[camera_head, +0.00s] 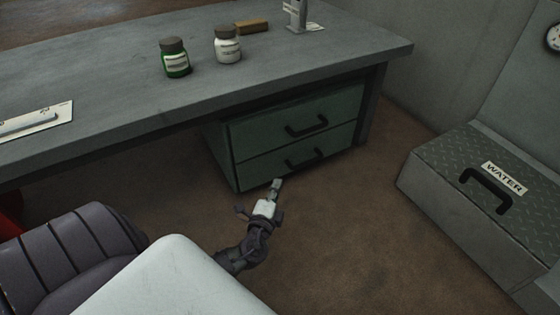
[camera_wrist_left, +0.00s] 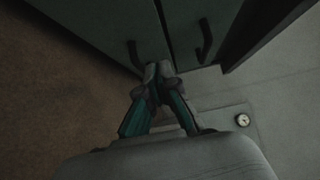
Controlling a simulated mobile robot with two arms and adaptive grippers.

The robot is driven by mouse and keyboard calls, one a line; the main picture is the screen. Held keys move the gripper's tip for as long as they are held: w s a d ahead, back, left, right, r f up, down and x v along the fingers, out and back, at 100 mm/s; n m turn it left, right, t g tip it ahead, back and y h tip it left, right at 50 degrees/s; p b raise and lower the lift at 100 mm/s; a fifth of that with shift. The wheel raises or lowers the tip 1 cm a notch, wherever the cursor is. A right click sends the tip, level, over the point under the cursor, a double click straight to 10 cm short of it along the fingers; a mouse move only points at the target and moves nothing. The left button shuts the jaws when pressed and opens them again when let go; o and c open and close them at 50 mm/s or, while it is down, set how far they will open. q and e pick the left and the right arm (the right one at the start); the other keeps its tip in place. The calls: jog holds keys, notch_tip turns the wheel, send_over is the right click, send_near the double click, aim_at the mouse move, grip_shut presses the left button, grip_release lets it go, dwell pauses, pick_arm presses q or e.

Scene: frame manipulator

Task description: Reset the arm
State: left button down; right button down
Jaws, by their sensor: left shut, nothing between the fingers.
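My left gripper (camera_head: 277,184) is in front of the lower drawer of a green drawer cabinet (camera_head: 240,150), under the desk. In the head view its fingertips overlap the lower drawer's bottom edge. In the left wrist view the two fingers of my left gripper (camera_wrist_left: 158,70) meet at the tips, with nothing held. The cabinet's drawers and dark handles also show beyond the fingers in that view. The cabinet has an upper handle (camera_head: 307,126) and a lower handle (camera_head: 304,160); both drawers look shut. My right gripper is not in view.
The grey desk (camera_head: 120,95) holds a green bottle (camera_head: 175,58), a white bottle (camera_head: 227,46) and a brown block (camera_head: 252,26). A metal box labelled WATER (camera_head: 440,190) stands at the right. Brown floor between the cabinet and the box is clear.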

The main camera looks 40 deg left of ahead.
pick_arm(q)
jog(key=shift+v, duration=1)
